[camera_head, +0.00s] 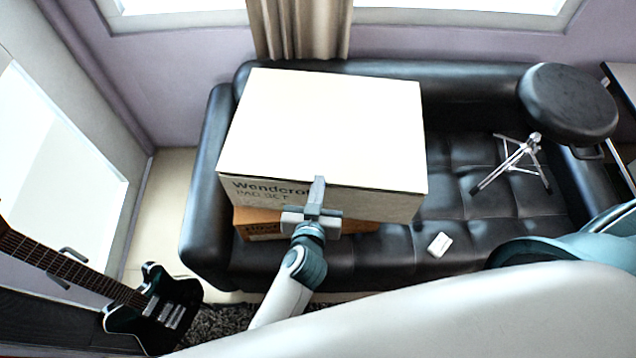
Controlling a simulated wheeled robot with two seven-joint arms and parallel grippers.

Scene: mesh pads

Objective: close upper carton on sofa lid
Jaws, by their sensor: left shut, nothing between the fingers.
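The upper carton (330,202) is a white box with dark lettering on its front, stacked on a brown carton (262,228) on the black sofa. Its white lid (325,125) lies about flat over the top, with a thin dark line along the front edge. I cannot tell whether the lid is fully down. My left gripper (318,187) is shut and empty, with its fingers pointing up in front of the carton's front edge, overlapping the lid's edge in this view. I cannot tell whether it touches. My right gripper is not in view.
The black leather sofa (470,200) has free seat room to the right of the cartons. An electric guitar (155,308) is at lower left.

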